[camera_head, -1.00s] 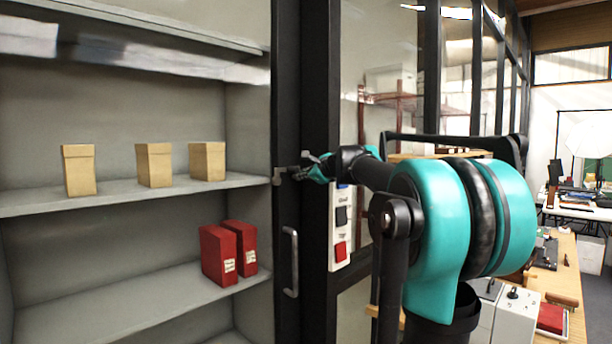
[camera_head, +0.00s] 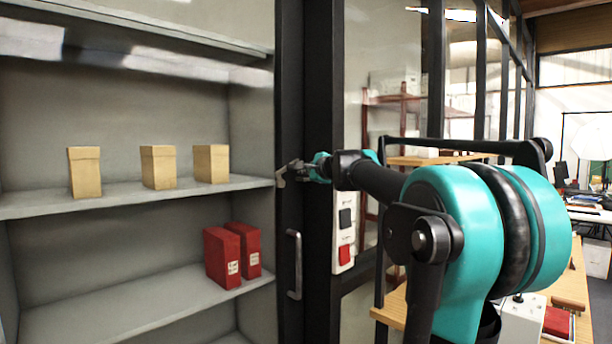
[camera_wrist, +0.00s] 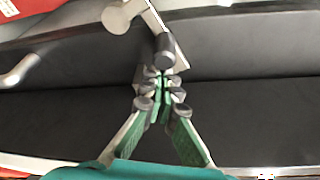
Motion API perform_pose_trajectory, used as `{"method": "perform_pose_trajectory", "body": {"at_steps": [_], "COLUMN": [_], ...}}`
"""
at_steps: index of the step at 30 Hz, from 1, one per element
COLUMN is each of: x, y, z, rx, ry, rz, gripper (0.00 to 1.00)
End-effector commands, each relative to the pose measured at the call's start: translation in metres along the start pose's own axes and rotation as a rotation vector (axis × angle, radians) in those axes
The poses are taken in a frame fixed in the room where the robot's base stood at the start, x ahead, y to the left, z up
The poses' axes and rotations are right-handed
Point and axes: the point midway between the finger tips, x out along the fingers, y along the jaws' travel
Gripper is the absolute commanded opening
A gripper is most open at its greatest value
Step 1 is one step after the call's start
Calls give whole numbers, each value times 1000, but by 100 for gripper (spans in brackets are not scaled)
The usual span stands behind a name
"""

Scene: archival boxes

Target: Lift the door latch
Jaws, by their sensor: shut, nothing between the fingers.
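The door latch is a small pale metal lever on the dark door frame. In the head view it (camera_head: 281,175) sits at the frame's edge by the shelves. In the wrist view the latch (camera_wrist: 154,22) has a round pale disc, a slanting bar and a dark knob (camera_wrist: 165,49). My gripper (camera_wrist: 161,80) is shut and empty, its fingertips right by the knob. I cannot tell whether they touch it. In the head view my gripper (camera_head: 298,171) reaches the latch from the right and partly hides it.
A vertical pull handle (camera_head: 294,265) is on the frame below the latch. A switch panel (camera_head: 343,230) is on the right. Shelves at left hold tan boxes (camera_head: 158,167) and red boxes (camera_head: 222,257). A wooden bench (camera_head: 567,285) stands at the right.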

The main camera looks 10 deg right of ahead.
Motion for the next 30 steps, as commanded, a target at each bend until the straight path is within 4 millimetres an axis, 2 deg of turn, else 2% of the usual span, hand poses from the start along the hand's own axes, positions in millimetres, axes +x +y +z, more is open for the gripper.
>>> {"method": "perform_pose_trajectory", "body": {"at_steps": [11,30], "x": [-6,-18], "y": [-5,-2], "z": [18,52], "rx": [-265,-259], "ry": [0,-1], "rz": [-94,-91], "gripper": [0,0]}}
